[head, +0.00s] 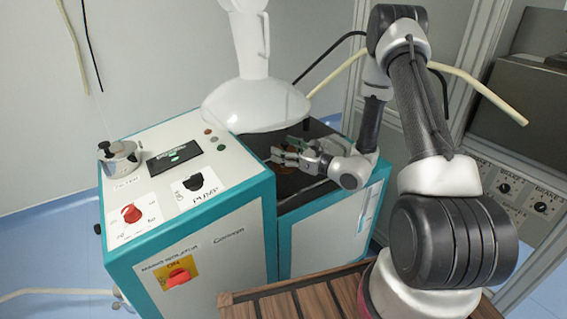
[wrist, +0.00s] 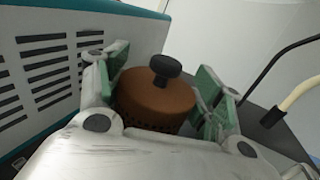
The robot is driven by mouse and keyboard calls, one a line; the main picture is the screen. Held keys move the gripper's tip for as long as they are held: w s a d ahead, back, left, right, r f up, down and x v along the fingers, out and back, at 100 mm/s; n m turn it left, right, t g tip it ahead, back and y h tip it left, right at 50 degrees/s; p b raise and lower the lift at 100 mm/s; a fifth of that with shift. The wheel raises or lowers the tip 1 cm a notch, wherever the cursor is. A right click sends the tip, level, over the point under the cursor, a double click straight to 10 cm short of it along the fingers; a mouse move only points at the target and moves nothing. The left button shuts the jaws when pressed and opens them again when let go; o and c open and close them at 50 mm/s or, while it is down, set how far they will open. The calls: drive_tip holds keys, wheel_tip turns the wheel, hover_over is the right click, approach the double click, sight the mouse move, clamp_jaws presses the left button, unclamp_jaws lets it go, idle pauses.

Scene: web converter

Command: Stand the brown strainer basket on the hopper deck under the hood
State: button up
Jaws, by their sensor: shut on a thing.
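The brown strainer basket (wrist: 152,101) is a round brown piece with a black knob on top and small holes low on its side. In the wrist view it sits between the green-padded fingers of my gripper (wrist: 163,84), which is shut on it. In the head view my gripper (head: 280,151) reaches in from the right, low over the dark hopper deck (head: 305,190), just below the rim of the white hood (head: 257,104). There the fingers mostly hide the basket. I cannot tell whether its base touches the deck.
The teal and white control cabinet (head: 200,250) stands left of the deck, its vented side (wrist: 52,75) close to the left finger. A wooden slatted surface (head: 300,304) is in front. A dark hose (head: 325,52) and cream tubes (head: 490,92) run behind my arm.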

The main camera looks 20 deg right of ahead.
drive_tip(key=shift+f, duration=2.15)
drive_tip(key=shift+f, duration=0.1)
drive_tip(key=o, duration=1.2)
